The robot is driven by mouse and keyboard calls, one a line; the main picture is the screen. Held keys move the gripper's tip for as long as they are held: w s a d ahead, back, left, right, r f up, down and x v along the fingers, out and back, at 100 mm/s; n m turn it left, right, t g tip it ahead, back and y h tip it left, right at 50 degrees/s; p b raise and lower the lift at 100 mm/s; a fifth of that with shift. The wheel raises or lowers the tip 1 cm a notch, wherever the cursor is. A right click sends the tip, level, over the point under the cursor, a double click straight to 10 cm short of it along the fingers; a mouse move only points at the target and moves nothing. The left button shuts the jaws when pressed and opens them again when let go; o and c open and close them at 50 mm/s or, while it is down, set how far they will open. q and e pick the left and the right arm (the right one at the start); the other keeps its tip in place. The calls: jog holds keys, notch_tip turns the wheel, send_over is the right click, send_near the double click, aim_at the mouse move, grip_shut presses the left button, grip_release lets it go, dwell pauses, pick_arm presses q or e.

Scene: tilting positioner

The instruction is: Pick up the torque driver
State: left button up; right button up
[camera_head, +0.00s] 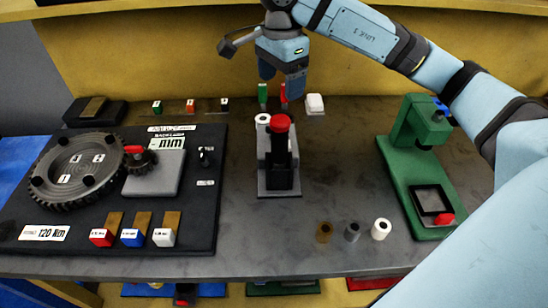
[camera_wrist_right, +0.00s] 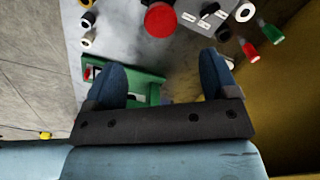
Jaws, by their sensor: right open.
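Two slim handled tools stand at the back of the table, one green (camera_head: 262,93) and one red (camera_head: 284,93). I cannot tell for certain which is the torque driver. In the right wrist view the green tool (camera_wrist_right: 271,33) and the red tool (camera_wrist_right: 250,52) lie at the upper right, outside the fingers. My right gripper (camera_head: 281,84) is open and points down above the back of the table, close to these tools. It partly covers the red one. In the right wrist view nothing is between its fingers (camera_wrist_right: 161,66). My left gripper is out of view.
A black fixture with a red knob (camera_head: 281,123) stands mid-table below the gripper. A green press-like stand (camera_head: 405,180) is at right; a black board with a large gear (camera_head: 75,172) fills the left. Several small rings stand at the front. A yellow wall (camera_head: 180,60) closes the back.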

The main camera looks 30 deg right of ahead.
aim_at(280, 119)
notch_tip(280, 119, down, 13)
jog(key=shift+r+p, duration=0.2)
jog(key=shift+p, duration=0.5)
jog(key=shift+c, duration=0.3)
grip_shut()
